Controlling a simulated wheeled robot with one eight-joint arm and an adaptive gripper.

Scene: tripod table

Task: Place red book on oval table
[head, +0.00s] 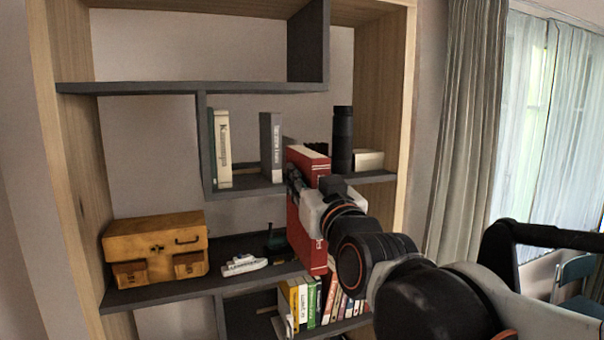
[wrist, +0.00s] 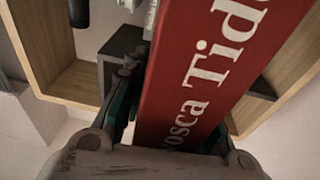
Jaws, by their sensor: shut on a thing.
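The red book (head: 309,247) is upright in front of the shelf unit in the head view, with white lettering on its spine. It also fills the middle of the wrist view (wrist: 185,75), where the large white letters show. My gripper (head: 300,183) is shut on the red book; in the wrist view its fingers (wrist: 170,125) lie on either side of the book. My arm hides part of the book in the head view. The oval table is not in view.
The shelf unit (head: 75,150) holds white and grey books (head: 222,150), a black cylinder (head: 342,140), a yellow-brown case (head: 155,250), a small white boat (head: 245,264) and a lower row of books (head: 308,303). A curtain (head: 455,130) and a blue chair (head: 577,272) are at the right.

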